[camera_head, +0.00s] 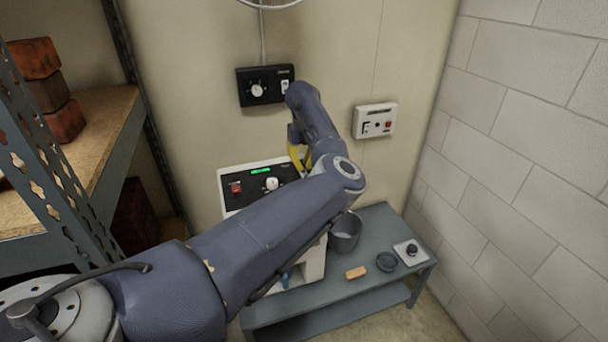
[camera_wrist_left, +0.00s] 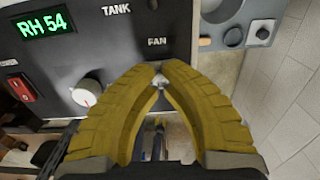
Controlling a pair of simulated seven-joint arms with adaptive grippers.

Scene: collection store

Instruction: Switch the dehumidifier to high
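The dehumidifier (camera_head: 231,200) is a white unit with a dark front panel, standing on a low grey bench. Its panel carries a red rocker switch (camera_wrist_left: 20,88), a green display (camera_wrist_left: 45,23) reading RH 54, a white knob (camera_wrist_left: 87,91) and the labels TANK and FAN. A small metal toggle (camera_wrist_left: 159,79) sits below FAN. My left gripper (camera_wrist_left: 161,72) has yellow fingers drawn together at this toggle; I cannot tell whether they pinch it or only stand against it. In the head view my left arm hides the panel's right part. My right gripper is not in view.
A black control box (camera_head: 258,90) and a white switch box (camera_head: 375,121) hang on the wall. The bench (camera_head: 330,307) holds a grey bucket (camera_head: 345,232), an orange block (camera_head: 356,272), a dark round dish (camera_head: 386,262) and a knobbed plate (camera_head: 409,252). Shelving (camera_head: 100,125) stands left.

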